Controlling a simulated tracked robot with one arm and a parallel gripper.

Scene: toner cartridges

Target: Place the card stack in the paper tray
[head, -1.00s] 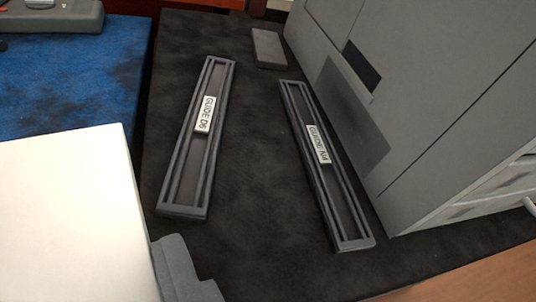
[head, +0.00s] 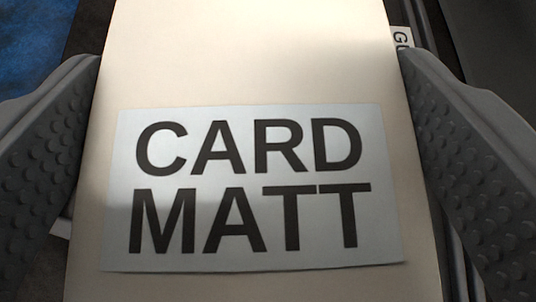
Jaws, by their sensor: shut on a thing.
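The card stack (head: 250,287) is a large cream block with a white label reading "CARD MATT". It fills the middle of the head view, close to the camera, and its top runs out of the frame. My gripper (head: 250,58) is shut on it, with one grey studded finger at its left side and one at its right side. The stack hides most of what lies beyond it. I cannot tell how high it is held. The paper tray cannot be made out.
A dark guide with a white label (head: 401,38) starting "GU" shows partly behind the right finger. A blue surface (head: 38,45) lies at the upper left. A dark surface shows at the upper right. Free room is hard to judge.

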